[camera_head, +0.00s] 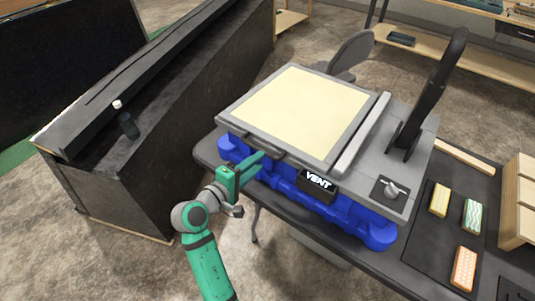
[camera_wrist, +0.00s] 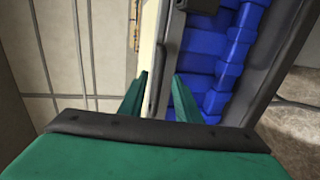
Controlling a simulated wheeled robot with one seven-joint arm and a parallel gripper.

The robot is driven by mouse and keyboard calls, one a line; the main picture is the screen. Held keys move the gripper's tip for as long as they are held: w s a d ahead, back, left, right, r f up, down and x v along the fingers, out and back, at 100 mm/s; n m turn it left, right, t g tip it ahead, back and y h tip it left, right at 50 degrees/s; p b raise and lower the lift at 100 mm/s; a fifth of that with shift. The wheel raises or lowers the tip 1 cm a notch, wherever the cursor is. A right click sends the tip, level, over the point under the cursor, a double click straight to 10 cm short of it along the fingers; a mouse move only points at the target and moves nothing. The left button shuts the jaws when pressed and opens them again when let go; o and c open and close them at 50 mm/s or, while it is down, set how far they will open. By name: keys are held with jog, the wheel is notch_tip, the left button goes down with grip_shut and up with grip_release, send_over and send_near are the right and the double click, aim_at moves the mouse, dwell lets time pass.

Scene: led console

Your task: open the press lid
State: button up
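The press has a flat grey-framed lid with a cream panel (camera_head: 305,110), lying level over a blue base (camera_head: 345,215). Dark handles run along the lid's near edge, one of them (camera_head: 290,160) close to the VENT label. My green gripper (camera_head: 258,164) is at the front left of the press, level with that edge. In the wrist view my gripper (camera_wrist: 160,76) has its two fingers apart, with a gap between them. The lid's pale edge (camera_wrist: 150,40) and a dark handle strip (camera_wrist: 158,75) show between the fingertips. Contact cannot be told.
A black lever (camera_head: 430,95) stands upright at the press's right, near a grey knob (camera_head: 391,190). Several coloured blocks lie on a dark mat (camera_head: 425,230) at the right. A black console (camera_head: 165,120) with a bottle (camera_head: 128,126) stands to the left.

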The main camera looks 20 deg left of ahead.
aim_at(268, 153)
jog(key=x, duration=0.6)
jog(key=shift+w+d, duration=0.15)
jog(key=shift+w, duration=0.2)
jog(key=shift+c, duration=0.6)
grip_shut()
